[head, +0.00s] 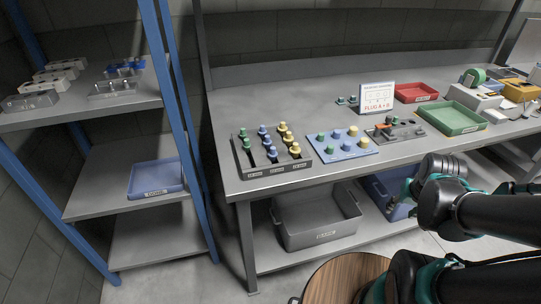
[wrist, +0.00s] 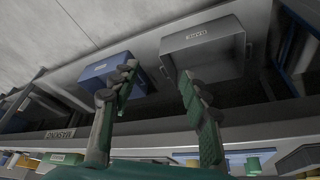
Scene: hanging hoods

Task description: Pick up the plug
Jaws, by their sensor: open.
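Several green, blue and yellow plugs stand upright in a black rack (head: 271,150) on the workbench in the head view. More plugs in the same colours stand on a blue board (head: 342,144) just right of it. Which one is the plug meant I cannot tell. My gripper (wrist: 157,75) is open and empty in the wrist view, its two green-and-grey fingers spread apart. In the head view my arm's dark wrist is in front of the bench's front edge, right of and below the rack and board. The fingers are mostly hidden there.
A grey fixture (head: 396,129) with an orange part, a white sign (head: 376,97), a red tray (head: 416,93) and a green tray (head: 453,118) stand on the bench. A grey bin (head: 317,225) is on the lower shelf. A blue-framed rack (head: 178,75) stands left.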

